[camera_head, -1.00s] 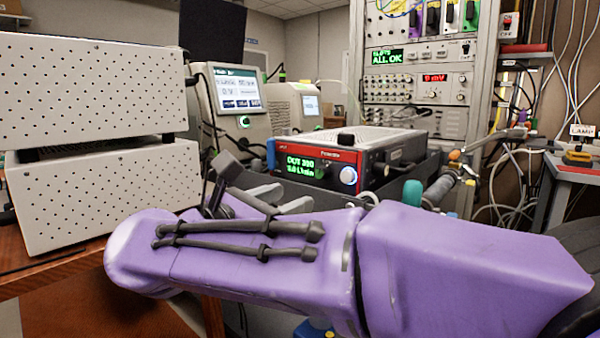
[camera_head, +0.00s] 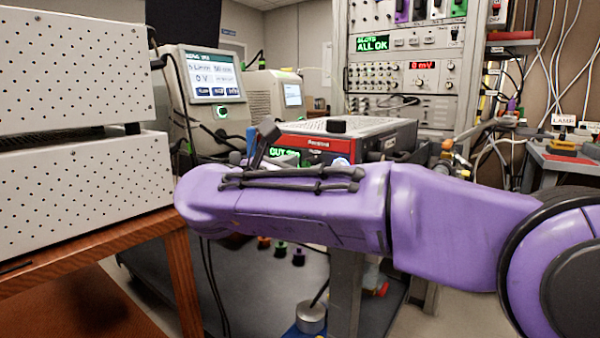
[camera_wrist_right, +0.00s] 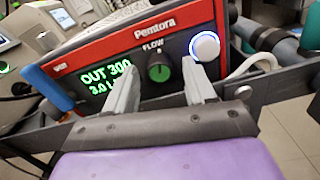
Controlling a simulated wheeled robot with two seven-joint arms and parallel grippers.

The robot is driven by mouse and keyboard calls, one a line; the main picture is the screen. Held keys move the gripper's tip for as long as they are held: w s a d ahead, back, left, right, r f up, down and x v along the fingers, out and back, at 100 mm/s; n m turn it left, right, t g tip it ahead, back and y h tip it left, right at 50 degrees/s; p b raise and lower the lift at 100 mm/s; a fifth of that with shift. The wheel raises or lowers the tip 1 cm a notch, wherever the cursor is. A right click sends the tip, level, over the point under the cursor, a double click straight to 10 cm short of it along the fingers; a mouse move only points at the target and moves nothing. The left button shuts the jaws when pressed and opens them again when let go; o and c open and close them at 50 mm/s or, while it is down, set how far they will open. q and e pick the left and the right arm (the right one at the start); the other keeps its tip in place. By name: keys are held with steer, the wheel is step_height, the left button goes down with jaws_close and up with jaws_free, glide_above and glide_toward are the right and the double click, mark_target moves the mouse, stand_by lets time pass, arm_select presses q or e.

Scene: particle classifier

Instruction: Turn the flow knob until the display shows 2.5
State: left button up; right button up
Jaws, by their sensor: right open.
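The red-fronted Pemtora unit (camera_wrist_right: 100,50) fills the wrist view. Its green display (camera_wrist_right: 105,78) reads OUT 300 above 3.0, with the unit text partly covered. The flow knob (camera_wrist_right: 159,67), dark with a green face, sits under the word FLOW. My right gripper (camera_wrist_right: 161,68) is open, one finger on each side of the knob in the picture; I cannot tell whether they touch it. My left gripper is out of view.
A lit round white button (camera_wrist_right: 204,46) is right of the knob, close to the right finger. A dark rail runs below the unit's front. White perforated boxes (camera_head: 80,190) stand on the wooden table at left.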

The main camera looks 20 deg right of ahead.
jaws_close()
steer(key=shift+r+n+p, duration=0.15)
steer(key=shift+n+p, duration=1.1)
steer(key=shift+n, duration=0.25)
steer(key=shift+n+p, duration=1)
steer(key=shift+n, duration=0.4)
steer(key=shift+f, duration=0.2)
jaws_free()
